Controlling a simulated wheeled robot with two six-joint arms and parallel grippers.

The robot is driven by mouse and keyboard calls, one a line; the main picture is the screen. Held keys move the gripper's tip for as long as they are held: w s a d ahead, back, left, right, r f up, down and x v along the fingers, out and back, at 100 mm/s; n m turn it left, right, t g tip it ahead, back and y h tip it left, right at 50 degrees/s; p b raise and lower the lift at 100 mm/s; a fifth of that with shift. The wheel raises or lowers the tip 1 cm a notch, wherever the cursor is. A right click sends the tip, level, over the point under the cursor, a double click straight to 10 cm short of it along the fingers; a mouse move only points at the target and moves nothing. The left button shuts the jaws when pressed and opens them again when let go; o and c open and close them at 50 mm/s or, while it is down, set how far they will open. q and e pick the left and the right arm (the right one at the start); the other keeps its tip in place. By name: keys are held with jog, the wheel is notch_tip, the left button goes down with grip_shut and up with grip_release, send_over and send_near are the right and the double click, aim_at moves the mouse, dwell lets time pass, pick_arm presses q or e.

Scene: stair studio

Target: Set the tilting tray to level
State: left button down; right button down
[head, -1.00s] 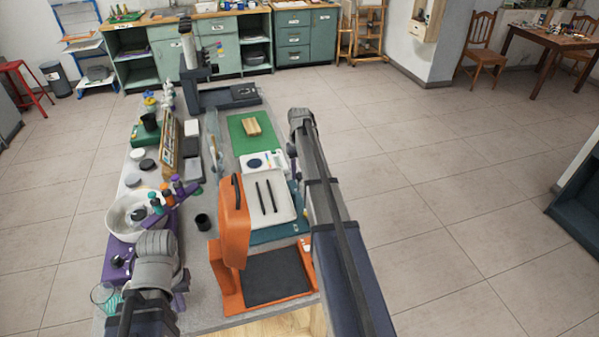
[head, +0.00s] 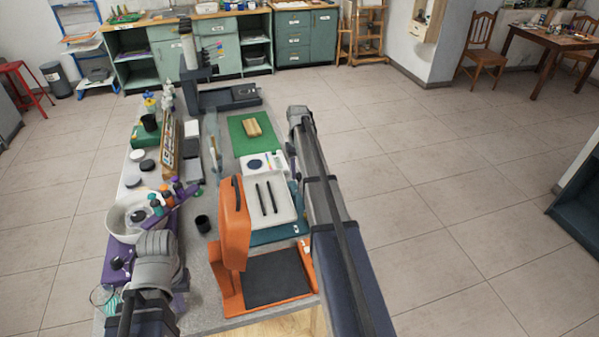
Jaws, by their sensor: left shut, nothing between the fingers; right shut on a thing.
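The tilting tray is a shallow white tray (head: 281,210) with two black rods (head: 267,199) lying in it, above a teal base (head: 276,235). It looks slightly tilted, but the exact angle is hard to read from above. My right arm reaches along the tray's right side. My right gripper (head: 294,172) is mostly hidden beneath that arm; it is shut at the tray's right edge, and the exact contact is hidden. My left arm is at the lower left, over the purple stand. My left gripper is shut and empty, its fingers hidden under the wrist.
An orange press-like frame (head: 234,225) with a dark plate (head: 279,278) stands just in front and left of the tray. A green mat (head: 246,138) with a wooden block (head: 253,127) lies behind. The floor at right is clear.

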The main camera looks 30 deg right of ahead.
pick_arm(q)
jog(key=shift+w+d+f, duration=0.1)
jog(key=shift+w+f, duration=0.1)
jog(key=shift+w, duration=0.15)
pick_arm(e)
jog(key=shift+w+d+g, duration=0.2)
jog(key=shift+w+g, duration=0.6)
jog(key=shift+g, duration=0.1)
jog(key=c, duration=0.5)
grip_release()
pick_arm(q)
jog(key=shift+r, duration=0.1)
pick_arm(e)
jog(key=shift+r, duration=0.15)
pick_arm(q)
notch_tip(320, 180, up, 8)
jog(key=p, duration=0.7)
jog(key=shift+f, duration=0.25)
pick_arm(e)
jog(key=v, duration=0.7)
jog(key=shift+w+d+r, duration=0.1)
jog(key=shift+r, duration=0.2)
